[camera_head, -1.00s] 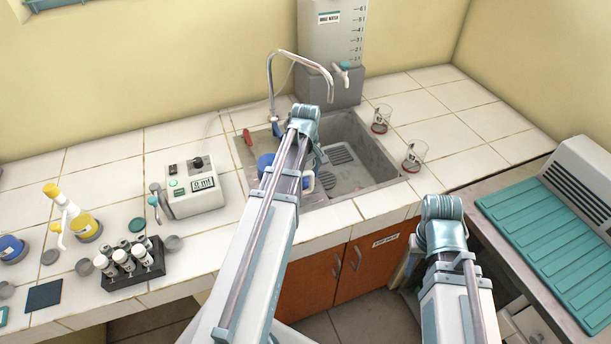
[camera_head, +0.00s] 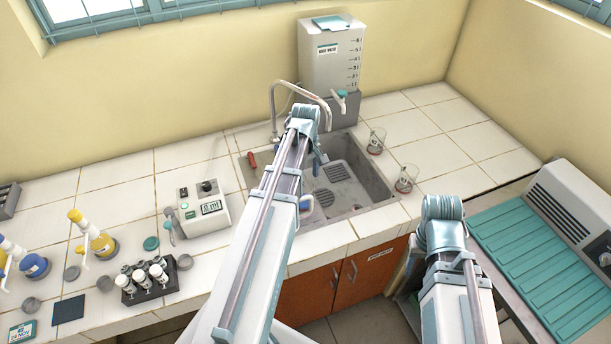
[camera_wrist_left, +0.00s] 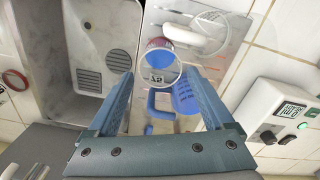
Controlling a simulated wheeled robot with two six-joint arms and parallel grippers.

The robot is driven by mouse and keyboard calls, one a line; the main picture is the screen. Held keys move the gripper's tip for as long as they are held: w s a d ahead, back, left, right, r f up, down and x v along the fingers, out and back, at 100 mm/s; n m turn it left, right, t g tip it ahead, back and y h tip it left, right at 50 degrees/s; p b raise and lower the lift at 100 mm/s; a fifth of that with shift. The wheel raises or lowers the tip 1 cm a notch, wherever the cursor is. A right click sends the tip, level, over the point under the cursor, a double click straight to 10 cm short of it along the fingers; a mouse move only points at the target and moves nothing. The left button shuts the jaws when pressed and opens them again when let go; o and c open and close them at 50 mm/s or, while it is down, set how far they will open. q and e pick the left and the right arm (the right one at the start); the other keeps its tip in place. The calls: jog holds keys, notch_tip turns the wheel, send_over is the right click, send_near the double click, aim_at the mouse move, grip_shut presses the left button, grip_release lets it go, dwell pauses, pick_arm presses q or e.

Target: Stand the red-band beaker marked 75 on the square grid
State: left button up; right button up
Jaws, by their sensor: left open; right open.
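A glass beaker (camera_wrist_left: 160,78) with a reddish band and a small dark-on-white label shows between and beyond my left gripper's fingers in the left wrist view. Its label looks upside down and I cannot read it surely. My left gripper (camera_wrist_left: 160,98) is open and empty; in the head view (camera_head: 303,125) it is over the sink's left part. Two more glass beakers, a back one (camera_head: 376,141) and a front one (camera_head: 406,179), stand right of the sink, reddish low down, marks unreadable. A square slotted grid (camera_wrist_left: 90,80) lies in the sink. My right gripper (camera_head: 443,215) is near the counter's front; its fingers are hidden.
A blue vessel (camera_wrist_left: 187,98) lies close beside the labelled beaker. The tap (camera_head: 300,88) arches over the sink (camera_head: 372,190). A white device (camera_head: 203,208) and a rack of tubes (camera_head: 150,285) stand left. Counter behind the right beakers is clear.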

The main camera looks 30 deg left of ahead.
pick_arm(q)
jog(key=shift+r+p, duration=0.35)
jog(key=shift+r, duration=0.45)
pick_arm(e)
jog(key=shift+r, duration=0.75)
pick_arm(q)
jog(key=s+d+m, duration=0.4)
jog(key=d+m, duration=0.1)
jog(key=d, duration=0.4)
jog(key=s+d+m, duration=0.5)
jog(key=d+m, duration=0.1)
jog(key=d, duration=0.3)
jog(key=s+d+m+y, duration=0.1)
jog(key=s+d+m, duration=0.3)
jog(key=d+m, duration=0.2)
jog(key=d, duration=0.2)
jog(key=shift+s+d, duration=0.4)
jog(key=shift+o, duration=0.2)
jog(key=shift+w+m, duration=0.15)
jog(key=shift+m, duration=0.15)
